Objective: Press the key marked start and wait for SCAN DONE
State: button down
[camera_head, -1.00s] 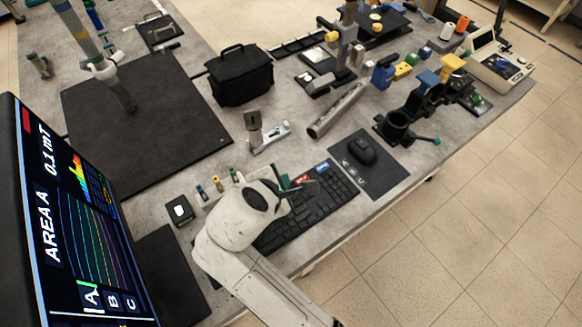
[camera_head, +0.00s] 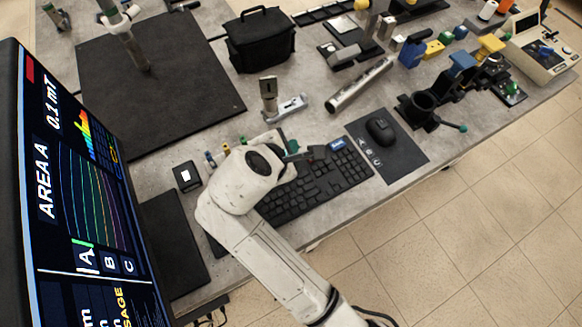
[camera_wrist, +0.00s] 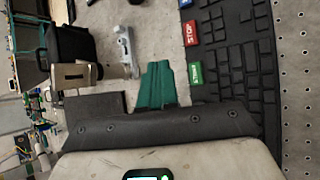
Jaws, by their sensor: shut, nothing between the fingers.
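The black keyboard (camera_head: 318,184) lies on the grey bench. My gripper (camera_wrist: 158,72) has green fingers, shut and empty. In the wrist picture they appear just left of the green key; their height above it is unclear. In the head view the gripper (camera_head: 291,148) is over the keyboard's far edge. The screen (camera_head: 85,190) reads AREA A, 0.1 mT, above tabs A, B, C.
A blue key (camera_head: 337,145) sits at the keyboard's far corner. A mouse (camera_head: 380,129) rests on a dark mat to the right. A metal stand (camera_head: 284,105), a tube (camera_head: 360,86) and a black bag (camera_head: 259,39) stand beyond. A small black-and-white box (camera_head: 187,176) is left of my arm.

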notch_tip(320, 180, down, 5)
jog(key=b, duration=0.5)
jog(key=shift+f, duration=0.9)
jog(key=shift+f, duration=0.15)
dwell(1.0)
jog(key=shift+f, duration=0.3)
